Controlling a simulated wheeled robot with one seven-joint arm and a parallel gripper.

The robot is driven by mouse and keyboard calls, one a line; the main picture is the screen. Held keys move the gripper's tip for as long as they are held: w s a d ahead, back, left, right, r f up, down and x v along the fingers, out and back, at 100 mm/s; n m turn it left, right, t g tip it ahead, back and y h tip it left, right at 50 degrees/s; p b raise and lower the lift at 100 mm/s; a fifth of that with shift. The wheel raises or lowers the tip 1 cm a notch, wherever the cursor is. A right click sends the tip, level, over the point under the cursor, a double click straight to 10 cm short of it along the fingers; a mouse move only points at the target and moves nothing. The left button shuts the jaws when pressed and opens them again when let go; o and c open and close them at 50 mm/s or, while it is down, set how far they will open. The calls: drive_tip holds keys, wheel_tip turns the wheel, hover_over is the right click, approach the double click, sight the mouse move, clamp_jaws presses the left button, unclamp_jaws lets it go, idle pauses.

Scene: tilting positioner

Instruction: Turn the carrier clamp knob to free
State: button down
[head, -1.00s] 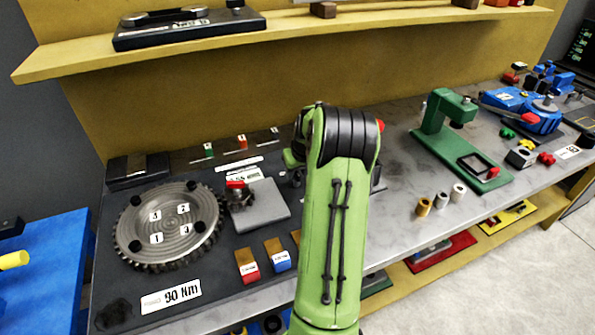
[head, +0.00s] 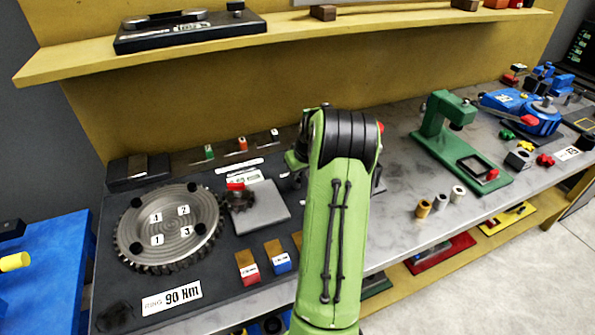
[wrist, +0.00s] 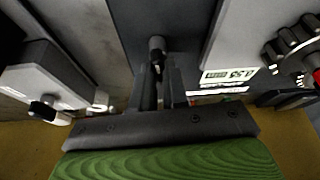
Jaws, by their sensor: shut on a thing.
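In the wrist view my gripper (wrist: 160,88) has its two dark fingers close together around a small dark round-ended post (wrist: 157,46). I cannot tell for certain that this post is the carrier clamp knob. In the head view my green arm covers the gripper and what it holds. The large toothed disc (head: 180,228) with numbered labels lies flat at left on the dark base. A small dark toothed wheel with a red mark (head: 238,197) sits beside it, and it also shows at right in the wrist view (wrist: 292,50).
A grey plate (head: 262,207) lies beside the small wheel. Red and blue labelled blocks (head: 247,268) stand in front. A green stand (head: 445,125) and a blue device (head: 530,110) are to the right. A shelf (head: 300,25) runs above. A pale block with black knobs (wrist: 65,85) is at left in the wrist view.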

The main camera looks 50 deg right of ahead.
drive_tip(key=n+y+p, duration=0.1)
drive_tip(key=n, duration=0.3)
drive_tip(key=shift+d+r+y+p, duration=0.15)
drive_tip(key=shift+d+y+p, duration=0.05)
drive_tip(key=shift+y+p, duration=0.2)
drive_tip(key=n+y+p, duration=0.1)
drive_tip(key=n+p, duration=0.1)
drive_tip(key=n, duration=0.2)
drive_tip(key=n+y+p, duration=0.1)
drive_tip(key=n+p, duration=0.1)
drive_tip(key=n+y+p, duration=0.1)
drive_tip(key=n+p, duration=0.1)
drive_tip(key=n, duration=0.1)
drive_tip(key=shift+d+g, duration=0.15)
drive_tip(key=shift+g, duration=0.15)
drive_tip(key=shift+w+n+g+y+p, duration=0.1)
drive_tip(key=shift+n+g+y+p, duration=0.35)
drive_tip(key=shift+n+p, duration=1)
drive_tip(key=shift+n, duration=0.35)
drive_tip(key=c, duration=1.1)
unclamp_jaws()
drive_tip(key=shift+c, duration=0.2)
